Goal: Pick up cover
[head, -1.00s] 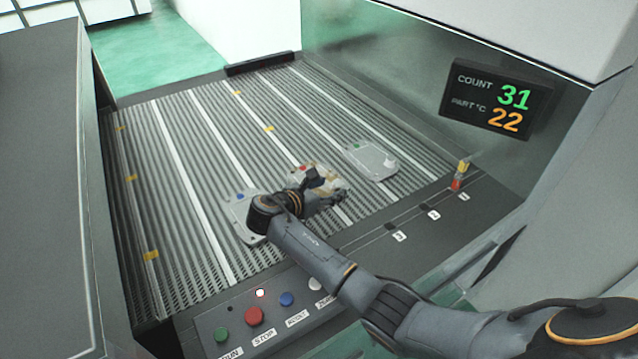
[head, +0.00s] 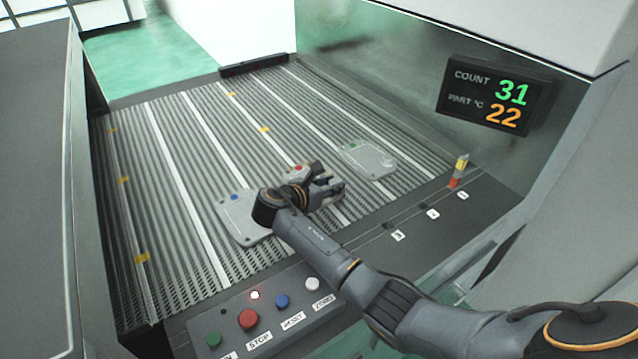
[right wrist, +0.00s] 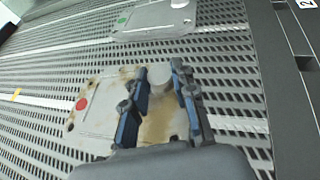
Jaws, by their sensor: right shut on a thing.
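Three flat grey aluminium covers lie on the slatted conveyor (head: 190,120). The middle cover (right wrist: 98,118) has a red dot and brown stains. In the head view this red-dot cover (head: 290,170) is partly hidden by my right gripper (head: 328,187). My right gripper (right wrist: 160,72) is shut on the red-dot cover, its two fingers on either side of the pale round boss. I cannot tell any gap between cover and slats. The blue-dot cover (head: 240,222) lies to the left, partly behind my arm. The green-dot cover (head: 367,159) lies to the right. My left gripper is not in view.
A button panel (head: 262,318) stands at the conveyor's near edge. A small red-and-yellow post (head: 459,171) stands at the right, below a display (head: 495,97) reading 31 and 22. The far part of the conveyor is clear; walls flank it.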

